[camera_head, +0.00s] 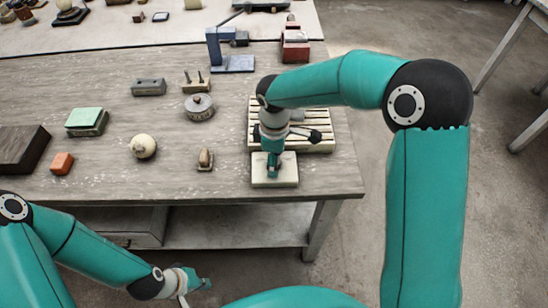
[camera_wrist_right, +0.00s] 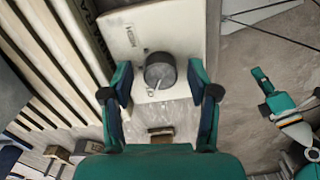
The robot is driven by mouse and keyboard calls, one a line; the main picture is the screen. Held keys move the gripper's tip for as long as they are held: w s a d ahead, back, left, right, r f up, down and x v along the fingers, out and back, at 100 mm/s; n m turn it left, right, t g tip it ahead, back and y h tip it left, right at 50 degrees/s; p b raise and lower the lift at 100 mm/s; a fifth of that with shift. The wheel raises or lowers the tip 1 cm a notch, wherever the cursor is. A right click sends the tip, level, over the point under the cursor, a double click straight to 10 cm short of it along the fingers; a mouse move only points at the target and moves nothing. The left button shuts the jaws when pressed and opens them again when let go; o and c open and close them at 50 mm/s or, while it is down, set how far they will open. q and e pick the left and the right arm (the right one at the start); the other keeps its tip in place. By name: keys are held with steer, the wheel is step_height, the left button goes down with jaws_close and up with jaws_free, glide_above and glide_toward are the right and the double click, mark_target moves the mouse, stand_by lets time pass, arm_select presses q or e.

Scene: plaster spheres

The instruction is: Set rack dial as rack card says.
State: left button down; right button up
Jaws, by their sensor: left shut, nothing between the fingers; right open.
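The rack (camera_head: 322,143) is a pale slatted frame at the right end of the table; its slats (camera_wrist_right: 42,62) fill the left of the right wrist view. A cream plate (camera_head: 289,181) lies at its front. On this plate, the right wrist view shows a round dark grey dial (camera_wrist_right: 160,68) with a small pale pointer at its lower edge. A small mark (camera_wrist_right: 130,36) on the plate is too small to read. My right gripper (camera_wrist_right: 158,84) is open, its fingers on either side of the dial. My left gripper (camera_head: 204,284) is shut and empty, in front of the table.
A round grey weight (camera_head: 199,107), a pale sphere (camera_head: 143,146), an orange block (camera_head: 62,163) and a green-topped box (camera_head: 86,121) stand left of the rack. A blue clamp-like tool (camera_head: 232,63) is behind. Floor lies right of the table.

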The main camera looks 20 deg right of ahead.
jaws_close()
